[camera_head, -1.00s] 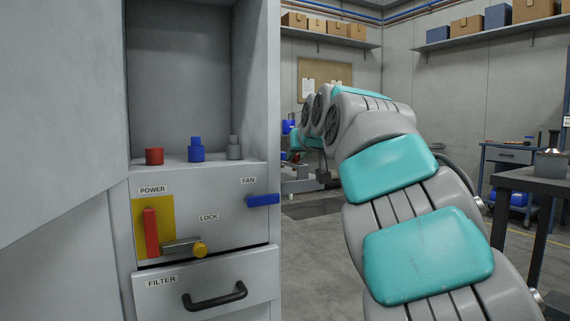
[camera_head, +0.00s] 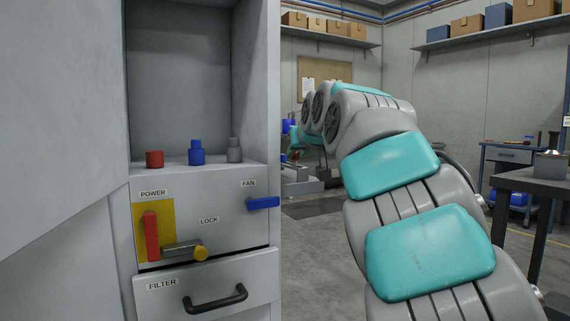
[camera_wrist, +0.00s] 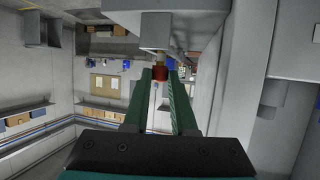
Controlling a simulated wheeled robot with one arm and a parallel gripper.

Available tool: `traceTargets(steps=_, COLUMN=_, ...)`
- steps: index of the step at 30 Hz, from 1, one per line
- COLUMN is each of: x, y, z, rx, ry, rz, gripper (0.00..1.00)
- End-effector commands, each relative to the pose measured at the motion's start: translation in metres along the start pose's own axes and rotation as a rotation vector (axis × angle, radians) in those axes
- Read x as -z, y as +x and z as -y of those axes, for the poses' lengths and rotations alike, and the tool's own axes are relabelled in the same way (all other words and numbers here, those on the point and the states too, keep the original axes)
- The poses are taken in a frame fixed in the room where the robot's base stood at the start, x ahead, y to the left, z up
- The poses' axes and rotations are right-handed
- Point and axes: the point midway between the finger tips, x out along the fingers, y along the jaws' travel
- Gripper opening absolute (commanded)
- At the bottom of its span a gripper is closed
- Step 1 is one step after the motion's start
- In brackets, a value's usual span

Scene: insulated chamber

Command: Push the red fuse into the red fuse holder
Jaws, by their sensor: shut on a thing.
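My gripper (camera_wrist: 160,75) has long green fingers and is shut on the red fuse (camera_wrist: 160,72), a short red cylinder held at the fingertips in the wrist view. The red fuse holder (camera_head: 154,160) is a low red cylinder on the cabinet ledge in the head view, with nothing seen standing in it. In the head view my fingers and the held fuse cannot be made out; my arm reaches away at the right of the cabinet, apart from the holder.
A blue holder (camera_head: 196,158) and a grey holder (camera_head: 234,153), each with a narrower piece on top, stand right of the red one. Below are a red power lever (camera_head: 151,235), a blue fan handle (camera_head: 263,203), a yellow-ended lock bar (camera_head: 182,251) and a filter drawer (camera_head: 210,283).

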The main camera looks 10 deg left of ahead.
Motion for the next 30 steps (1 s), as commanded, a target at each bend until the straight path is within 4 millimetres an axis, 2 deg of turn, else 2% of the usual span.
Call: traceTargets(steps=30, x=0.036, y=-0.015, z=0.001, rx=0.001, ry=0.0, rz=-0.001, gripper=0.0)
